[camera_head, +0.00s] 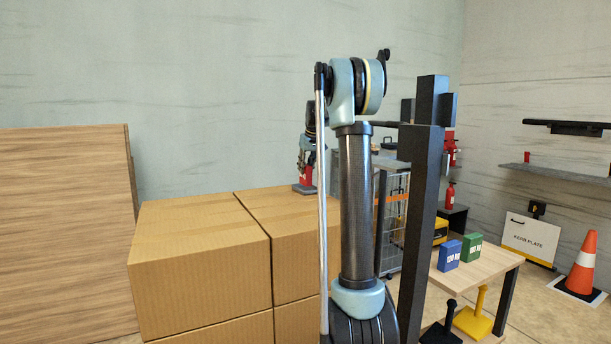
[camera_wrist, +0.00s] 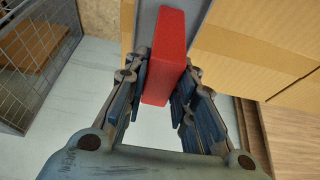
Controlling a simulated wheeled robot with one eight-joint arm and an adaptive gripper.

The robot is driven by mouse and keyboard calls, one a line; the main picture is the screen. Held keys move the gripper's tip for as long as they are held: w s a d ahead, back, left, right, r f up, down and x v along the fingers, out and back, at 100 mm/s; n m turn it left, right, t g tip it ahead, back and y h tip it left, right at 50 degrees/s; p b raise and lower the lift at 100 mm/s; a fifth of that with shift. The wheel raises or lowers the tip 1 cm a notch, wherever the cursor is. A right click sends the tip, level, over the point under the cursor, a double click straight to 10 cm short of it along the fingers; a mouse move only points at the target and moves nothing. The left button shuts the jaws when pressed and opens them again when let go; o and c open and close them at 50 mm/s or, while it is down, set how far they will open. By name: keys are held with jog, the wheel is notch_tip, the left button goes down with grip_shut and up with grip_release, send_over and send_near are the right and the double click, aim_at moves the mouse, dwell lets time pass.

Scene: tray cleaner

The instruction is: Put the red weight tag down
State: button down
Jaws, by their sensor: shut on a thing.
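The red weight tag (camera_wrist: 165,55) is a plain red block. My gripper (camera_wrist: 166,78) is shut on it in the wrist view, with a finger against each side. In the head view the red tag (camera_head: 305,178) shows small beneath my gripper (camera_head: 306,160), by the far edge of the cardboard boxes. A small grey piece (camera_head: 304,190) shows just below the tag there. I cannot tell whether the tag touches it. My arm's upright link hides part of this area.
Large cardboard boxes (camera_head: 200,225) stand in front, beside a wooden panel (camera_head: 65,230). At right, a table (camera_head: 485,268) bears a blue block (camera_head: 449,255) and a green block (camera_head: 471,248). A wire cage (camera_head: 392,225) stands behind my arm. An orange cone (camera_head: 582,265) stands far right.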

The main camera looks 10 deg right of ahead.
notch_tip(320, 180, down, 2)
jog(key=shift+f, duration=0.15)
jog(key=c, duration=1.3)
grip_release()
jog(key=v, duration=1.2)
jog(key=shift+s, duration=0.1)
